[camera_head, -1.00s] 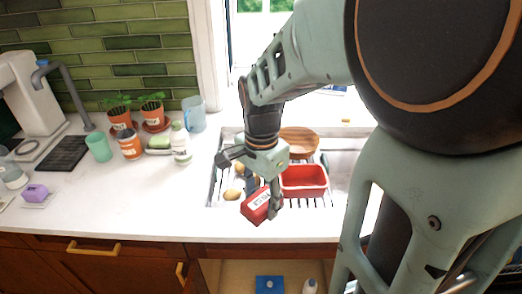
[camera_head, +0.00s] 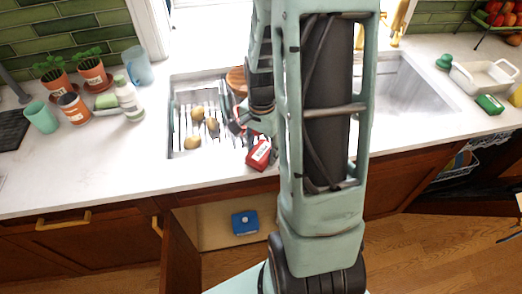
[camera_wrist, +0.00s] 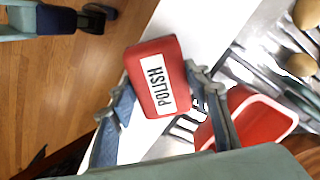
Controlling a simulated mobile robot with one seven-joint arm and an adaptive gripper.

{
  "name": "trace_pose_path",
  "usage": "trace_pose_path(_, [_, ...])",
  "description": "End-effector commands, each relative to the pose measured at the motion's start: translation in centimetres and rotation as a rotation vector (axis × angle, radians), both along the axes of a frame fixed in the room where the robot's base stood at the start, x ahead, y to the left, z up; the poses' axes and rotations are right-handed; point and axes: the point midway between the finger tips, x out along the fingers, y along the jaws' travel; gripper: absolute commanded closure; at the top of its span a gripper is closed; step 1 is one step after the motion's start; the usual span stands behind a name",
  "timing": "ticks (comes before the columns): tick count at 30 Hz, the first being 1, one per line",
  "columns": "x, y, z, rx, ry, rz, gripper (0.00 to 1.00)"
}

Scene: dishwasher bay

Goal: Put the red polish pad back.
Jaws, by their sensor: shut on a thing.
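The red polish pad (camera_wrist: 152,72), with a white label reading POLISH, is between the fingers of my gripper (camera_wrist: 160,95) in the wrist view. My gripper is shut on it. In the head view the pad (camera_head: 259,155) shows at the counter's front edge, by the sink, held above the surface as far as I can tell. My arm hides most of the gripper there. A blue pad (camera_head: 244,222) lies on the shelf of the open cabinet below the sink.
Potatoes (camera_head: 197,114) lie on the sink rack (camera_head: 181,136). A red tub (camera_wrist: 285,115) sits in the sink. A green pad (camera_head: 489,104) and a white dish (camera_head: 484,77) are at the right. An open cabinet door (camera_head: 181,243) stands below.

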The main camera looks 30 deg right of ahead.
Motion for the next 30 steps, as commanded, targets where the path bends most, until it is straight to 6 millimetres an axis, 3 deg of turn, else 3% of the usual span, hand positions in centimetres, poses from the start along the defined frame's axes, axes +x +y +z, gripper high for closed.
trace_pose_path(12, [-0.01, 0.04, -0.75, 0.000, 0.000, 0.000, 0.82])
trace_pose_path(13, [-0.01, 0.04, -0.73, 0.000, 0.000, 0.000, 0.55])
trace_pose_path(17, [-0.01, 0.04, -0.61, 0.000, 0.000, 0.000, 0.41])
trace_pose_path(30, [0.08, 0.01, 0.22, -0.001, -0.003, 0.000, 0.38])
